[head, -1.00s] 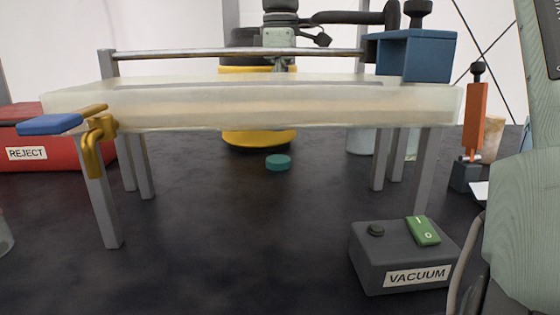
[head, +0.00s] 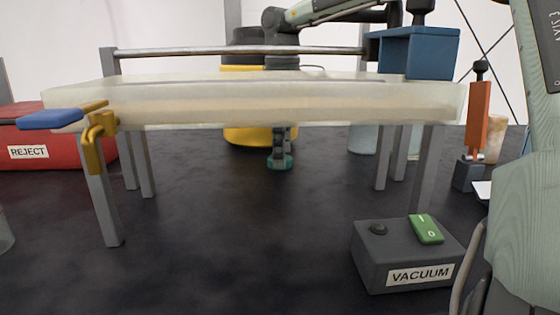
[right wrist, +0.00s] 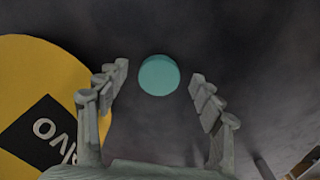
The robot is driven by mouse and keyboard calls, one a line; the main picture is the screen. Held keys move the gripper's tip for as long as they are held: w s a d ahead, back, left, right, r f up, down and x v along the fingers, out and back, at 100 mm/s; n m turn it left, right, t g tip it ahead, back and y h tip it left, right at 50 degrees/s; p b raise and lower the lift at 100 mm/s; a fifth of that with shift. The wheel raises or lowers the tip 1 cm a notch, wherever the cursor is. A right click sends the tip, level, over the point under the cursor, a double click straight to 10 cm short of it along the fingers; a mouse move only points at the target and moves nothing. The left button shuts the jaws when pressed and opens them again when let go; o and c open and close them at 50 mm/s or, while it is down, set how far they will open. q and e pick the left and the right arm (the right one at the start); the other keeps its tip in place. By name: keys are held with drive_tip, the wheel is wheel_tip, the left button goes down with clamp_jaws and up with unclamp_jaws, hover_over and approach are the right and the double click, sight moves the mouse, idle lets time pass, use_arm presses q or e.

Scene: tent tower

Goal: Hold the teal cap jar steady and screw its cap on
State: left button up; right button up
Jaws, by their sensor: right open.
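The teal cap (head: 288,165) lies on the dark tabletop, seen under the raised translucent slab in the head view. My right gripper (head: 279,157) points down at it from above, with its fingertips just over or around the cap. In the right wrist view the round teal cap (right wrist: 158,75) shows between the two spread fingers (right wrist: 159,73), with a gap on either side. The slab hides part of the right gripper in the head view. I cannot make out the cap's jar for certain. My left gripper is not in view.
The translucent slab (head: 250,105) on grey legs spans the middle. A yellow drum (head: 245,135) stands close behind the cap. A red REJECT bin (head: 60,150) is at left, a VACUUM box (head: 405,255) at front right. The front middle of the table is clear.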

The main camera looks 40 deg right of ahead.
drive_tip(key=shift+f, duration=0.3)
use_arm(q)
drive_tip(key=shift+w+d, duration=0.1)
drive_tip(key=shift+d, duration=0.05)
use_arm(e)
drive_tip(key=c, duration=0.8)
drive_tip(key=shift+r, duration=0.1)
drive_tip(key=shift+r, duration=0.3)
use_arm(q)
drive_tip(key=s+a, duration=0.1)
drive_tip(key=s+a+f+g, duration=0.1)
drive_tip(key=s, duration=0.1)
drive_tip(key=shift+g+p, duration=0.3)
drive_tip(key=shift+p, duration=0.1)
use_arm(e)
wheel_tip(320, 180, up, 9)
drive_tip(key=shift+r, duration=0.2)
